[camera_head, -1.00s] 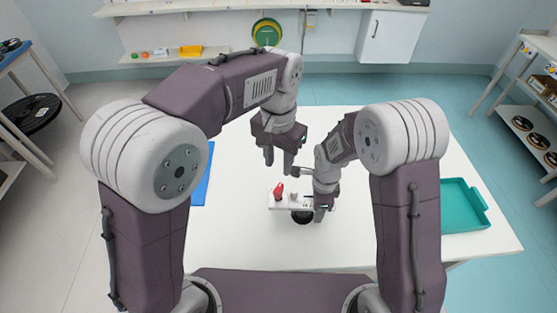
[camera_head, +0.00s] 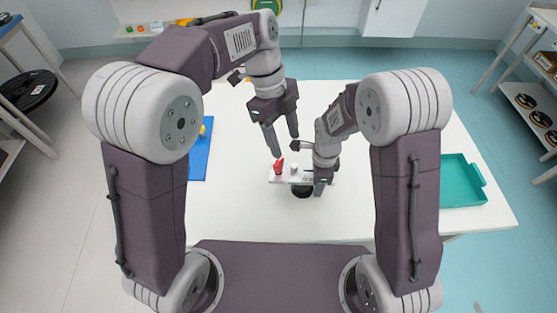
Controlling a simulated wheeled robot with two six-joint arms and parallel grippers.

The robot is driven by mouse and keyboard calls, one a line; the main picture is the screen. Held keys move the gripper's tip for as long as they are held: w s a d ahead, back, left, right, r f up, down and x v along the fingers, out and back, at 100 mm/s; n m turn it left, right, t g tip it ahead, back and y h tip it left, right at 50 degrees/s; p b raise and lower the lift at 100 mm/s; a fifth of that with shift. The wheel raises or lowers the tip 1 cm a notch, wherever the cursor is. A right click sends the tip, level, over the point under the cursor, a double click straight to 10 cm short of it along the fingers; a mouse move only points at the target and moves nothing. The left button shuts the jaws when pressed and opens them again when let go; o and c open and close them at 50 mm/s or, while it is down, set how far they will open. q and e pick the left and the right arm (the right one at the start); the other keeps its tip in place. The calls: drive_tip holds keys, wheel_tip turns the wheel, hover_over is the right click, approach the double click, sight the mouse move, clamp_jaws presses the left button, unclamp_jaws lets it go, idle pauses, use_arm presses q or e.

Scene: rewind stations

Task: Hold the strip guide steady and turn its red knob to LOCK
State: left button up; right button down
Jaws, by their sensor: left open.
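The strip guide (camera_head: 287,179) is a small white plate on a dark round base (camera_head: 302,191), standing on the white table. The red knob (camera_head: 279,166) stands upright at its left end. A small white part (camera_head: 294,168) sits beside the knob. My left gripper (camera_head: 286,147) is open and empty, just above the knob. One fingertip is close to the knob's top; I cannot tell whether they touch. My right gripper (camera_head: 320,189) is at the guide's right end and covers part of it. Its fingers are too hidden to show whether they are closed. The LOCK mark cannot be read.
A blue mat (camera_head: 199,160) with a yellow item (camera_head: 203,130) lies on the table's left side. A teal tray (camera_head: 461,183) is at the right edge. The white table (camera_head: 240,213) is clear in front of the guide. Shelves stand at both sides.

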use_arm(q)
drive_tip(key=n+h, duration=0.1)
approach(278, 161)
drive_tip(key=x, duration=1)
drive_tip(key=shift+s+f, duration=0.1)
drive_tip(key=shift+f, duration=0.1)
clamp_jaws()
